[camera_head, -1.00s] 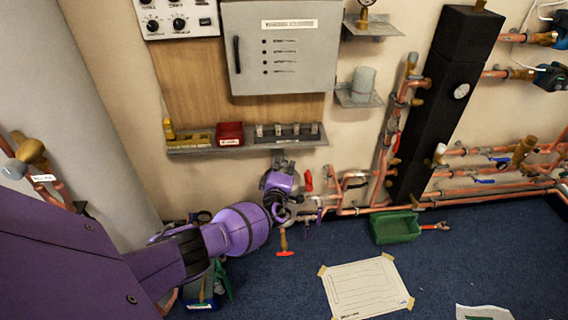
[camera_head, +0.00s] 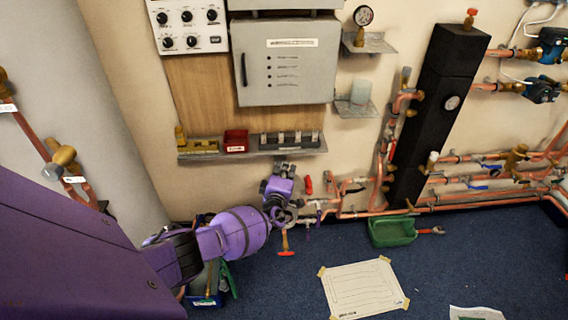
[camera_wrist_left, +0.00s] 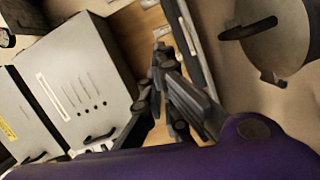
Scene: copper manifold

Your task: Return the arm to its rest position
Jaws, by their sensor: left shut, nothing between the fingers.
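My left arm comes in from the left in the head view, with purple links. Its dark left gripper (camera_head: 284,167) points up at the wall, just below the front of the grey shelf (camera_head: 252,149). In the left wrist view the gripper (camera_wrist_left: 162,58) is shut with nothing between its fingers. The fingers appear in front of the wooden board and close to the shelf's edge; I cannot tell whether they touch it. My right gripper is not in view.
A grey cabinet (camera_head: 288,62) hangs above the shelf, which carries a red bin (camera_head: 236,141). Copper pipes (camera_head: 470,202) and a black column (camera_head: 436,115) stand to the right.

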